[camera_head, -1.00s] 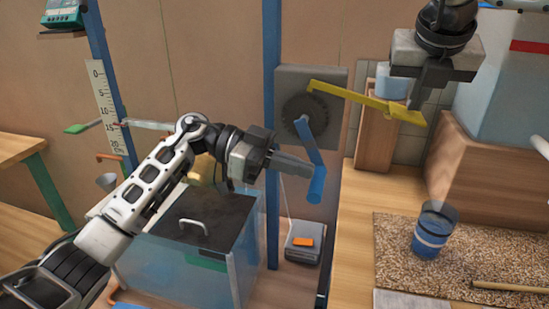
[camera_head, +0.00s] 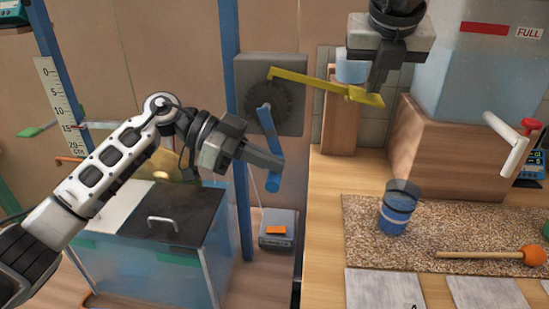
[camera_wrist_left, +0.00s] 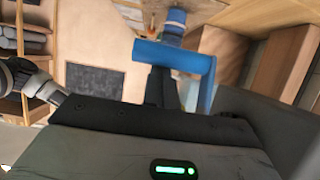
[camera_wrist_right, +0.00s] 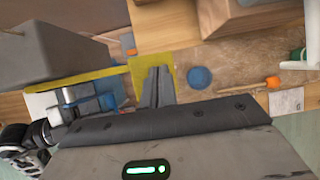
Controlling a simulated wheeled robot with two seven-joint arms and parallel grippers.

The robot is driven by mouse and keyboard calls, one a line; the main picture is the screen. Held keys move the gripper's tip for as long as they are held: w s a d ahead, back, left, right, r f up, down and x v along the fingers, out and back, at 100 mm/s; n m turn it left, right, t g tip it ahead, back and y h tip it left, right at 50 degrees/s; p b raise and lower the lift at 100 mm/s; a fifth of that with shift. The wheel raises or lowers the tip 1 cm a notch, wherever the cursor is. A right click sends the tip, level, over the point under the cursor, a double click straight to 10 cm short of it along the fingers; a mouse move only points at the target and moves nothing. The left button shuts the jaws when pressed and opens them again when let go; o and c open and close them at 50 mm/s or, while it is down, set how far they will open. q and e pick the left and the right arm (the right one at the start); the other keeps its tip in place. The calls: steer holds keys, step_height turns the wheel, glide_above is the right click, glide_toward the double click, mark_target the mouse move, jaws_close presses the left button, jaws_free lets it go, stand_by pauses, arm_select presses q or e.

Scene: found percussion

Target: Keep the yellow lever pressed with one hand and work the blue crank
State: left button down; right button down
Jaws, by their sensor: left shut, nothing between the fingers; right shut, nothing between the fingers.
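The yellow lever (camera_head: 310,80) slopes down to the right from a grey panel, ending in a flat paddle. My right gripper (camera_head: 376,88) is shut, its tips over the paddle. In the right wrist view the paddle (camera_wrist_right: 140,66) shows behind the shut fingers (camera_wrist_right: 157,88); I cannot tell if they touch. The blue crank (camera_head: 269,125) hangs below the dark disc, its round handle (camera_head: 273,181) at the bottom. My left gripper (camera_head: 280,162) is shut beside the crank arm, just above the handle. In the left wrist view the handle (camera_wrist_left: 172,55) lies across the finger ends; contact is unclear.
A blue cup (camera_head: 396,212) and an orange-headed mallet (camera_head: 490,255) are on a speckled mat (camera_head: 360,240). A clear tank (camera_head: 205,270) stands below my left arm. A blue post (camera_head: 230,60) runs behind my left gripper. A wooden block (camera_head: 440,145) is at right.

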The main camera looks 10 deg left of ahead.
arm_select(q)
steer(key=shift+a+f, duration=0.15)
steer(key=shift+a, duration=0.1)
steer(key=v, duration=1)
steer(key=shift+d, duration=0.1)
stand_by(0.6)
